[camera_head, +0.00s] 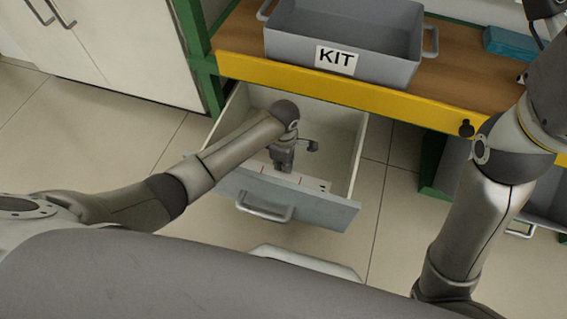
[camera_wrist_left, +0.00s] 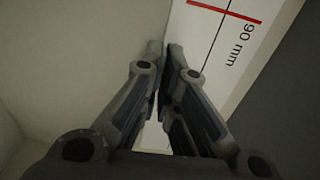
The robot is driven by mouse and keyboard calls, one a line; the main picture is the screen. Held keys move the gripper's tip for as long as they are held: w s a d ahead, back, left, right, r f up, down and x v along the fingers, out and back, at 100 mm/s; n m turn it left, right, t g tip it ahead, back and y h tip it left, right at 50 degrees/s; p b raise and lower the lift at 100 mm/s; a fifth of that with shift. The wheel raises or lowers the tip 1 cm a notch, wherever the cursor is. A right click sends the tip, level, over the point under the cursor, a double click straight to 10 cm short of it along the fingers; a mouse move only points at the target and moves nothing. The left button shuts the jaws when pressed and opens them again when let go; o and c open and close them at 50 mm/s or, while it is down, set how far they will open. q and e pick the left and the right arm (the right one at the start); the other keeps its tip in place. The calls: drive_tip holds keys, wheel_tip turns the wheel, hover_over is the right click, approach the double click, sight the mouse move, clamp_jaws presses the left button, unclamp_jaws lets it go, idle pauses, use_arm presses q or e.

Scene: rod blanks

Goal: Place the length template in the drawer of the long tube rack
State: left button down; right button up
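The open drawer (camera_head: 347,155) is pulled out below the bench, with a grey front panel and pale inner walls. The length template (camera_head: 312,183), a white strip with red marks, lies in it near the front panel. In the left wrist view the template (camera_wrist_left: 238,22) shows a red line, a black line and "90 mm". My left gripper (camera_head: 281,165) reaches down into the drawer over the template. Its fingertips (camera_wrist_left: 165,50) are close together at the template's edge, with a narrow gap; whether they pinch it I cannot tell. My right gripper is not in view.
A grey KIT bin (camera_head: 390,70) stands on the wooden bench top above the drawer, behind the yellow front edge (camera_head: 300,81). A teal box (camera_head: 510,43) lies at the right. Green frame posts flank the drawer. White cabinets (camera_head: 110,45) stand at the left.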

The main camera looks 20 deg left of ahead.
use_arm(q)
drive_tip(key=shift+f, duration=0.2)
drive_tip(key=c, duration=1.6)
unclamp_jaws()
drive_tip(key=shift+c, duration=0.2)
drive_tip(key=shift+r, duration=0.1)
